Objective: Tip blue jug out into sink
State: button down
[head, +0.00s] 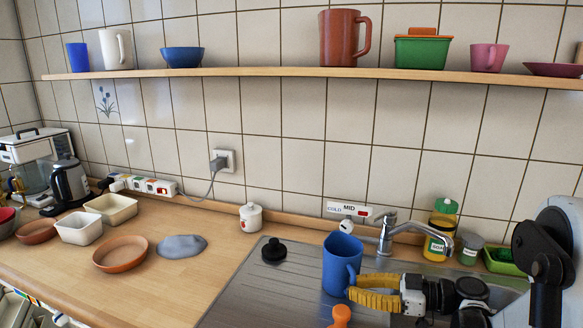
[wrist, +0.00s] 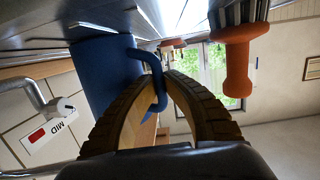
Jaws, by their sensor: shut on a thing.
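The blue jug (head: 342,262) is roughly upright over the metal sink unit (head: 270,296), left of the tap (head: 386,234). I cannot tell whether its base touches the metal, and its contents do not show. My gripper (head: 362,290), with yellow inner finger pads, reaches in from the right and is shut on the jug's handle. In the wrist view the jug (wrist: 98,75) lies left of the fingers, its handle (wrist: 158,80) between the fingertips (wrist: 165,90). The sink basin is mostly hidden behind the jug and my arm.
An orange-handled object (head: 340,316) stands just in front of the jug. A black stopper (head: 273,250) lies on the metal to the left. A shelf (head: 250,74) runs above.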

jog(key=shift+r, duration=0.2)
jog(key=shift+r+p, duration=1.6)
jog(key=shift+r, duration=0.75)
